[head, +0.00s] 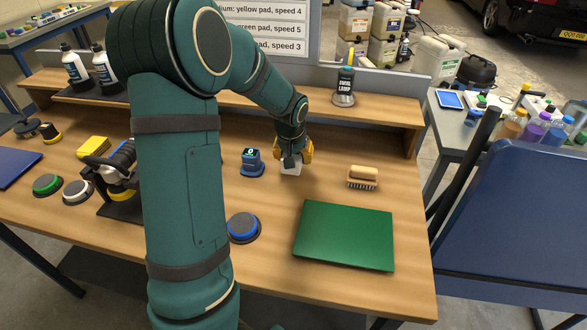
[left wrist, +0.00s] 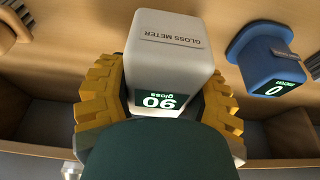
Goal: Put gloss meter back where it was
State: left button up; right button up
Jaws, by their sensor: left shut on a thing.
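The gloss meter (head: 291,168) is a small white box held at the workbench (head: 325,186). In the left wrist view the gloss meter (left wrist: 170,50) shows its printed name and a lit display reading 90 gloss. My left gripper (head: 292,154) is shut on it, with yellow finger pads on both sides, pointing down. The pads (left wrist: 100,100) also show in the left wrist view. I cannot tell whether the meter touches the bench top. My right gripper is not in view.
A blue meter (head: 251,160) stands close left of my left gripper. A brush (head: 362,177) and a green panel (head: 345,235) lie to the right. A blue-topped pad (head: 242,228) lies in front. A swirl lamp (head: 345,86) stands on the rear shelf (head: 385,108).

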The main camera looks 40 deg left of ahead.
pick_arm(q)
jog(key=shift+f+b, duration=0.5)
jog(key=shift+f, duration=1.5)
jog(key=shift+r, duration=0.1)
jog(key=o, duration=0.8)
jog(key=shift+f, duration=0.2)
jog(key=o, duration=0.5)
jog(key=shift+r, duration=0.1)
